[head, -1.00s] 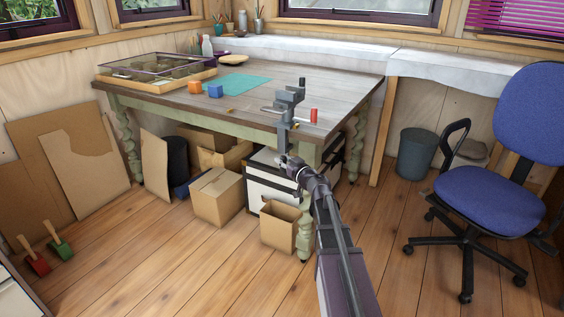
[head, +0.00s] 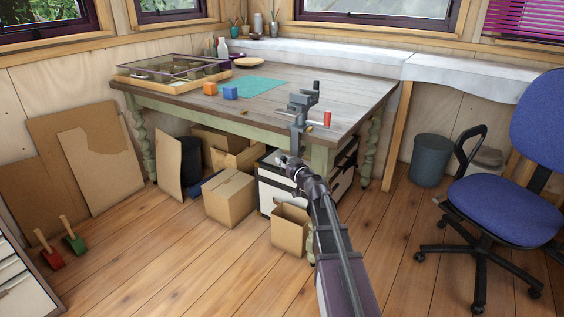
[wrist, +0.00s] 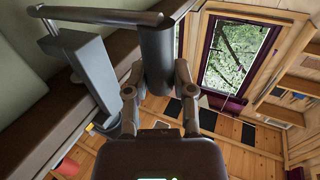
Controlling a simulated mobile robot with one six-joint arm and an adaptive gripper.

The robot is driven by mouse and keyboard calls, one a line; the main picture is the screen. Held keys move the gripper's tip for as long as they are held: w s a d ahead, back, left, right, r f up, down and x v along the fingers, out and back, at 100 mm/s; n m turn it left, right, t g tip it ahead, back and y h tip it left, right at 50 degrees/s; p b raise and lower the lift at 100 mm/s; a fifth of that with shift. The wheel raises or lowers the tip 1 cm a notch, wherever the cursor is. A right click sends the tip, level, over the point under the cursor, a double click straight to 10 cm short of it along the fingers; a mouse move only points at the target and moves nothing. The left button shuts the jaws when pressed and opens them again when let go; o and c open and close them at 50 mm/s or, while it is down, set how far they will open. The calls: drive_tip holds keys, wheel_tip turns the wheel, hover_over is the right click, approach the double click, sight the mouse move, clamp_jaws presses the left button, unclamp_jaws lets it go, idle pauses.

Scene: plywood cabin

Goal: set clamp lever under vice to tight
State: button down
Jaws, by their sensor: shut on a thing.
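In the wrist view my gripper (wrist: 156,82) is closed around a dark grey, rounded lever (wrist: 157,45), one finger on each side. The lever meets a thin bar at the top. A grey clamp arm (wrist: 85,75) stands to the left, apart from the fingers. The lever is too small to make out in the head view.
The wooden table (head: 185,97) bears blocks, a green mat (head: 253,88) and a display case (head: 172,68). Cardboard boxes (head: 229,197) and a drawer unit (head: 272,190) stand underneath. A blue chair (head: 490,200) is at the right.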

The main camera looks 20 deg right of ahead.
drive_tip(key=shift+w+a, duration=0.1)
drive_tip(key=shift+w, duration=0.1)
drive_tip(key=shift+c, duration=2.2)
unclamp_jaws()
drive_tip(key=shift+s, duration=0.1)
drive_tip(key=v, duration=1.2)
